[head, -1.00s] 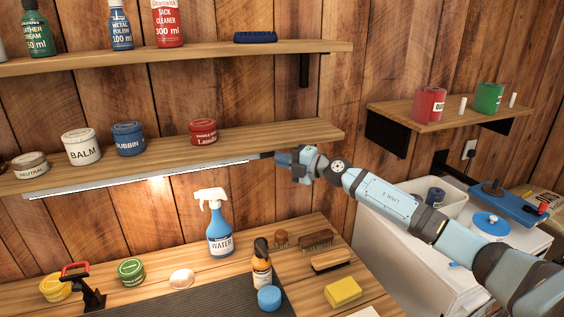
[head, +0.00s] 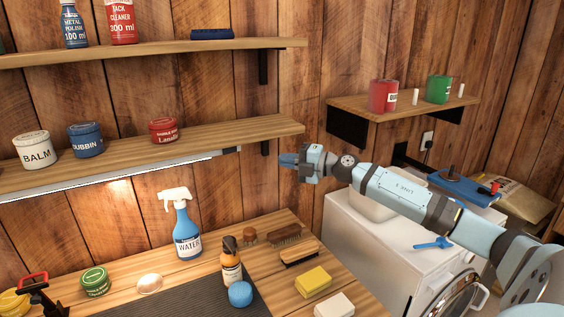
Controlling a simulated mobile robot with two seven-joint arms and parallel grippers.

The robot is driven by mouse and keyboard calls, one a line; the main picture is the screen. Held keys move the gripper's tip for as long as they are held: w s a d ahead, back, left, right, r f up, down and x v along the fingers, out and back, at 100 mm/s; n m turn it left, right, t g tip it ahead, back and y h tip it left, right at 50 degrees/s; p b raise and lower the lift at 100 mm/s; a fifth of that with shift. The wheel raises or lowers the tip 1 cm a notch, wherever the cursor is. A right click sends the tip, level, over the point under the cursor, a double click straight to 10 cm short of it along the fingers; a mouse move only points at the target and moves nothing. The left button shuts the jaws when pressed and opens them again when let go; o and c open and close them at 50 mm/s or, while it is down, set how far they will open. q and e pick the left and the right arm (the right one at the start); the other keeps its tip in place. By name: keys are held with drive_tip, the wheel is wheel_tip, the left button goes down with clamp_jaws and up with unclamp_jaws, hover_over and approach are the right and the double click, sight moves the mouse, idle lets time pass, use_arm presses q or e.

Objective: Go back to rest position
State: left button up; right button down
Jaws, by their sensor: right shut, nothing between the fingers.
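My right gripper (head: 288,160) is at the end of the arm that comes in from the right. It is shut and empty, in the air just right of the lower shelf's (head: 225,134) right end, apart from it. Under that shelf runs a lit strip lamp (head: 120,176). My left gripper does not show in the head view.
The bench below holds a water spray bottle (head: 187,232), an amber bottle (head: 231,265), brushes (head: 299,253) and a yellow sponge (head: 313,281). A small shelf (head: 425,112) with red and green tins hangs at the right.

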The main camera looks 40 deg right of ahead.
idle(0.4)
drive_tip(key=s+a+f+m+g+h, duration=0.1)
drive_tip(key=s+a+f+m+h, duration=0.6)
drive_tip(key=f+m, duration=0.35)
drive_tip(key=s+a+f+m+g+h, duration=0.1)
drive_tip(key=s+a+f+m+h, duration=0.5)
drive_tip(key=s+f+m, duration=0.4)
drive_tip(key=s+a+f+m+g+y, duration=0.1)
drive_tip(key=s+a+f+g+y, duration=0.15)
drive_tip(key=s+a+g, duration=0.55)
drive_tip(key=s+a+f+g+y, duration=0.2)
drive_tip(key=s+a+f, duration=0.25)
drive_tip(key=s, duration=0.75)
drive_tip(key=w+a+f+t+y+p, duration=0.3)
drive_tip(key=w+a+f+t+p, duration=0.3)
drive_tip(key=a+f+t, duration=0.1)
drive_tip(key=shift+n, duration=0.35)
